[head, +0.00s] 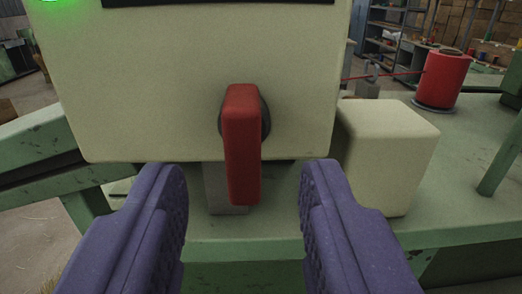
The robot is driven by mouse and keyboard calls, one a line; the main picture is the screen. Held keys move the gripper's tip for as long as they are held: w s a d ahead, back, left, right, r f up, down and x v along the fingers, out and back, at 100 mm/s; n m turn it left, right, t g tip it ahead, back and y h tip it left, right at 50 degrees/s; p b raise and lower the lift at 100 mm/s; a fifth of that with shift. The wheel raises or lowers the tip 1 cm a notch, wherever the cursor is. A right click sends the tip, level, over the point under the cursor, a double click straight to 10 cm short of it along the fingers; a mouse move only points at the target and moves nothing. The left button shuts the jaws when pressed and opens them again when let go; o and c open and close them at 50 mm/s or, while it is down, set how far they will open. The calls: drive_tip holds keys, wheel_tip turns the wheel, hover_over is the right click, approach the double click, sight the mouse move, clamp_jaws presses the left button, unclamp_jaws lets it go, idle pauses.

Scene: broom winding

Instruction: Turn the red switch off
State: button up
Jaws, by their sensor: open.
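The red switch (242,150) is a long red handle on a dark round base, on the front of a cream control box (130,90). The handle hangs nearly straight down, and its lower end reaches past the box's bottom edge. My gripper (243,190) is open, with one purple finger to the left of the handle and one to the right. Clear gaps show between each finger and the handle, and I see no contact. A green light (48,2) glows at the box's top left corner, partly cut off by the picture edge.
A green machine table (270,222) runs below the box. A cream block (388,150) stands on it just right of the box. A red spool (442,80) with a red strand stands farther right. A green beam (35,140) lies at the left. Shelves stand behind.

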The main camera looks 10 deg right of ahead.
sight(243, 157)
drive_tip(key=w, duration=0.4)
drive_tip(key=w+d, duration=0.1)
drive_tip(key=w, duration=0.1)
drive_tip(key=shift+c, duration=0.2)
drive_tip(key=c, duration=0.7)
drive_tip(key=shift+c, duration=0.2)
